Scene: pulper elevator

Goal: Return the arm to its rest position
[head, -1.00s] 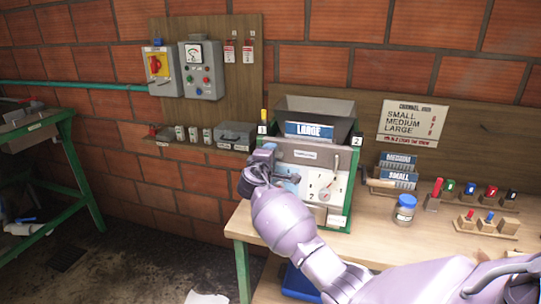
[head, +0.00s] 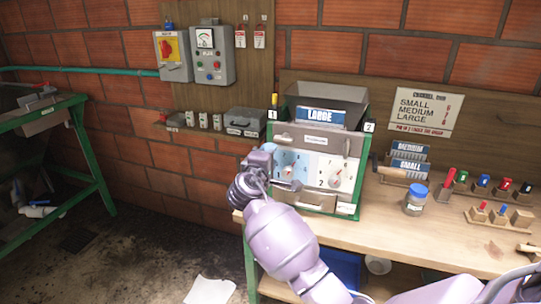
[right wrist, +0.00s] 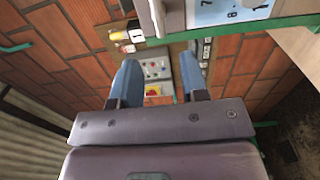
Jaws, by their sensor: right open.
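My right arm comes in from the lower right in the head view. Its gripper (head: 268,160) is at the left front of the green-framed machine (head: 357,190), overlapping part of the blue dial plate (head: 291,162). The white dial plate (head: 336,173) beside it is clear. In the right wrist view the gripper (right wrist: 158,68) has its two blue fingers apart with nothing between them. The machine's green edge (right wrist: 228,32) and blue dial plate (right wrist: 222,12) show at the top there. My left gripper is not in view.
The machine stands on a wooden bench (head: 385,228) with a blue-lidded jar (head: 415,199) and several coloured pegs to the right. Wall control boxes (head: 206,55) and a small shelf are at the left. A green-legged table (head: 82,150) is far left; the floor between is mostly open.

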